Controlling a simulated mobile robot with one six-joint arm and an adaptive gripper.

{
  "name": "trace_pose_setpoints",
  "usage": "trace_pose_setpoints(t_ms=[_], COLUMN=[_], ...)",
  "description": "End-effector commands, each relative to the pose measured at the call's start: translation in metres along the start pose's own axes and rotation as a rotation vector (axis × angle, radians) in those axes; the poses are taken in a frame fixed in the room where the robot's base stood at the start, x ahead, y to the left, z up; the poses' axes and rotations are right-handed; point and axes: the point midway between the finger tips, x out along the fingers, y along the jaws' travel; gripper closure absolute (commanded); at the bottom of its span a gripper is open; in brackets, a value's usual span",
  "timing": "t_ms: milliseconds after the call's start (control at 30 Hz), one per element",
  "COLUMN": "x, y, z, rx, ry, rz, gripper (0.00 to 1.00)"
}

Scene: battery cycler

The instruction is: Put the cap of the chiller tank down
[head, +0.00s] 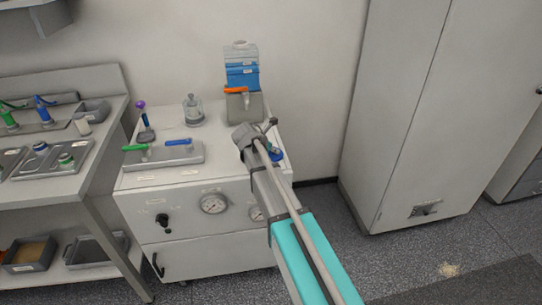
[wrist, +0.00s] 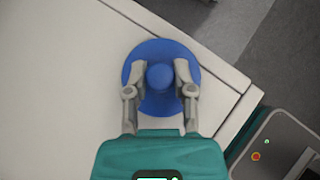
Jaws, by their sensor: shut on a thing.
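The blue cap (wrist: 159,108) is a round disc with a knob in its middle. My gripper (wrist: 159,76) is shut on the knob, one finger on each side. The cap is over the white top near the front right corner of the cabinet; I cannot tell whether it touches the top. In the head view a bit of blue cap (head: 278,155) shows beside my gripper (head: 270,146), and my arm hides the rest. A tank with blue liquid (head: 242,76) stands at the back right of the cabinet top, with an orange lever below it.
The white cabinet (head: 190,212) has gauges on its front. On its top are a tray with green and blue handles (head: 163,154), a glass jar (head: 193,110) and a purple-knobbed piece (head: 144,120). A side bench (head: 95,185) stands left, a tall locker (head: 400,110) right.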

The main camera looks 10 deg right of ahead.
Motion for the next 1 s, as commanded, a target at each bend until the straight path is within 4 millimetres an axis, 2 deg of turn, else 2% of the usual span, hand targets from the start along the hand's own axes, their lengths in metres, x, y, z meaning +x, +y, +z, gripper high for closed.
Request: trace_pose_setpoints(t_ms=[100,600,633,767,800,1000], x=[0.0052,0.0071,0.0063,0.006,0.006,0.006], y=[0.0001,0.0002,0.0002,0.0002,0.0002,0.0002], z=[-0.0054,-0.0076,-0.0068,-0.0065,-0.0065,-0.0065], rx=[0.0,0.0,0.0,0.0,0.0,0.0], ry=[0.0,0.0,0.0,0.0,0.0,0.0], rz=[0.0,0.0,0.0,0.0,0.0,0.0], gripper=[0.92,0.92,0.62,0.37,0.33,0.33])
